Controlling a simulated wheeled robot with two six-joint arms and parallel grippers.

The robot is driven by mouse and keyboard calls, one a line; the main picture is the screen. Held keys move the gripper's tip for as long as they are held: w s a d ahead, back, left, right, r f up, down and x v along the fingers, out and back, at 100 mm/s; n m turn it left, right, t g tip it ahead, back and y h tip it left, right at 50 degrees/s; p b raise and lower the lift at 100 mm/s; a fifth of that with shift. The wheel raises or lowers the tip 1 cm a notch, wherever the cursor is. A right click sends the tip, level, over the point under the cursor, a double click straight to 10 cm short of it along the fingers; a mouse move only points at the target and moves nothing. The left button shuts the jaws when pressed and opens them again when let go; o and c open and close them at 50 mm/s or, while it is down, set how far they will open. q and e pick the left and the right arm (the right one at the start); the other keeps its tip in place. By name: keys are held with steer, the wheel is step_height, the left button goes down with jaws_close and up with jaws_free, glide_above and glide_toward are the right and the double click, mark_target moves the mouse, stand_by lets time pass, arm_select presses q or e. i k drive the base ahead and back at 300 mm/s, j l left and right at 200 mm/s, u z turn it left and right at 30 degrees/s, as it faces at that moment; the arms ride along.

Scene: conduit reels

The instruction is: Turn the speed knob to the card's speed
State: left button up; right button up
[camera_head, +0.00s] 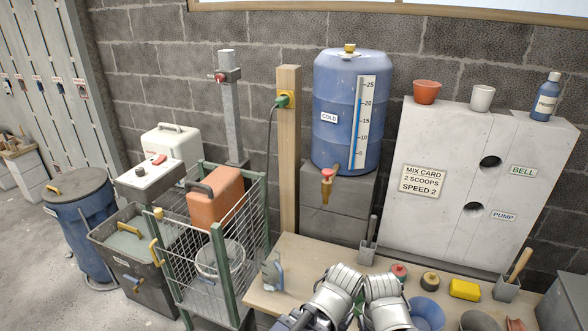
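The mix card (421,181) on the light grey cabinet reads "2 SCOOPS SPEED 2". A white control box (150,176) stands at the left, behind a dark grey tub. It has a red control and a small dark round part on top that may be the speed knob; its setting is too small to read. My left gripper (338,292) and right gripper (383,295) are silver ribbed shapes side by side at the bottom centre, over the bench. They are far from the control box. Their fingertips cannot be made out, and I see nothing held.
A wire cart (217,235) with an orange canister stands between the tub (110,262) and the wooden bench (290,256). A blue water barrel (347,120) rests on grey blocks. Floor shows at lower left.

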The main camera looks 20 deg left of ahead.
mark_target(140, 171)
steer(key=u, duration=1.6)
